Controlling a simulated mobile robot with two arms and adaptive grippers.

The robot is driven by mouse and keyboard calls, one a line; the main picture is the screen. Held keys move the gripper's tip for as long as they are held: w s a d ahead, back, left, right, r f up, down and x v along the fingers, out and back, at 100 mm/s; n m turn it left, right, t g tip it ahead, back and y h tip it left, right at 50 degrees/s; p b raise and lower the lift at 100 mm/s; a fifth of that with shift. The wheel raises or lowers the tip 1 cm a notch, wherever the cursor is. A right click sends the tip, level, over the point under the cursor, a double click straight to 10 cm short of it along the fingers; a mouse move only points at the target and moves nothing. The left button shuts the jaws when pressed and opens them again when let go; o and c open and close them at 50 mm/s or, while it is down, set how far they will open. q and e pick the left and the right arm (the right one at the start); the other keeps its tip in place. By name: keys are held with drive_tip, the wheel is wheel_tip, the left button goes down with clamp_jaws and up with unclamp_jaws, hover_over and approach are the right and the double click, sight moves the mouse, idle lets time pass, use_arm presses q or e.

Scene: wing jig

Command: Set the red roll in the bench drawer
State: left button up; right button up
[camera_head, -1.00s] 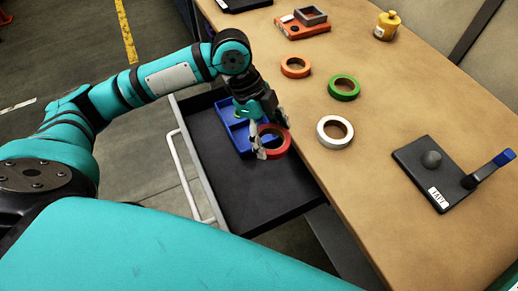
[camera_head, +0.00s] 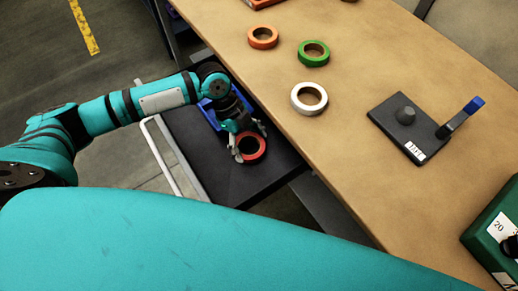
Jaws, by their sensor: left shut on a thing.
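The red roll (camera_head: 263,153) is in the grip of my left gripper (camera_head: 245,146), whose fingers are shut on its left part. The roll is over or in the open bench drawer (camera_head: 240,187); I cannot tell whether it touches the drawer floor. The drawer is dark inside with a pale handle on its left side. A blue tray (camera_head: 209,117) lies in the drawer, partly hidden behind my left gripper. My right gripper is not in view.
On the wooden bench (camera_head: 360,190) lie an orange roll (camera_head: 263,43), a green roll (camera_head: 314,62) and a white roll (camera_head: 298,104). A dark plate with a blue-handled lever (camera_head: 415,145) is to their right. A green box (camera_head: 487,232) stands at the right edge.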

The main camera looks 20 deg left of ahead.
sight(259, 151)
use_arm(q)
drive_tip(key=d, duration=0.2)
drive_tip(key=s+d+p, duration=0.1)
drive_tip(key=d, duration=0.1)
drive_tip(key=shift+a+f, duration=0.15)
drive_tip(key=shift+f, duration=0.35)
drive_tip(key=shift+a+f, duration=0.1)
drive_tip(key=o, duration=0.9)
drive_tip(key=shift+c, duration=0.2)
